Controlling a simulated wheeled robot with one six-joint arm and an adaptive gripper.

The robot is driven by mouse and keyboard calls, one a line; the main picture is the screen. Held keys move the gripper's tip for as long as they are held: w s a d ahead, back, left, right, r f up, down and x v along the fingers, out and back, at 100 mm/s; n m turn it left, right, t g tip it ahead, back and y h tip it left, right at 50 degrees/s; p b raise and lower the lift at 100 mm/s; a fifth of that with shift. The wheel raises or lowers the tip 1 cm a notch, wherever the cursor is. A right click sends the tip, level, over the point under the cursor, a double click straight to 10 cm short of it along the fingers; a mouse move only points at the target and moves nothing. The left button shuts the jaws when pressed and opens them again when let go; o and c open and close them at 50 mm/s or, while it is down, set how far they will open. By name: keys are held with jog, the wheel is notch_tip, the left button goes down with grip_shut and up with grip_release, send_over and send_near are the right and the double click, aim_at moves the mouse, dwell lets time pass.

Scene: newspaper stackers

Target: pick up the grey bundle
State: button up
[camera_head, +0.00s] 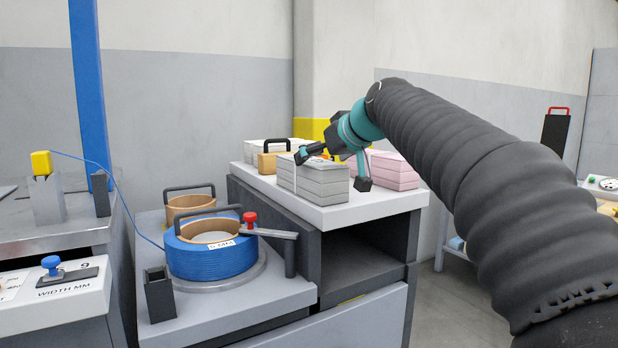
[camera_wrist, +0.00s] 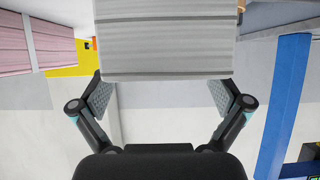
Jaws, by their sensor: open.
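The grey bundle (camera_head: 316,180) is a strapped stack of grey sheets on the white top of a dark cabinet in the head view. In the wrist view the grey bundle (camera_wrist: 165,45) fills the top middle. My gripper (camera_head: 335,170) is open at the bundle, one finger near its upper left edge and the other at its right end. In the wrist view my gripper (camera_wrist: 164,98) has its two fingers spread on either side of the bundle's near edge. I cannot tell whether the pads touch it.
A pink bundle (camera_head: 394,170) lies just right of the grey one. Another pale bundle (camera_head: 264,150) and a tan block with a black handle (camera_head: 267,162) stand behind left. A blue strap coil (camera_head: 212,258) sits on a lower bench at left. A blue post (camera_head: 88,80) rises at far left.

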aim_at(311, 160)
jog(key=x, duration=0.5)
jog(key=shift+a+r, duration=0.15)
jog(key=shift+a, duration=0.1)
jog(key=c, duration=1.8)
jog(key=shift+r, duration=0.15)
jog(key=shift+c, duration=0.5)
jog(key=shift+r, duration=0.1)
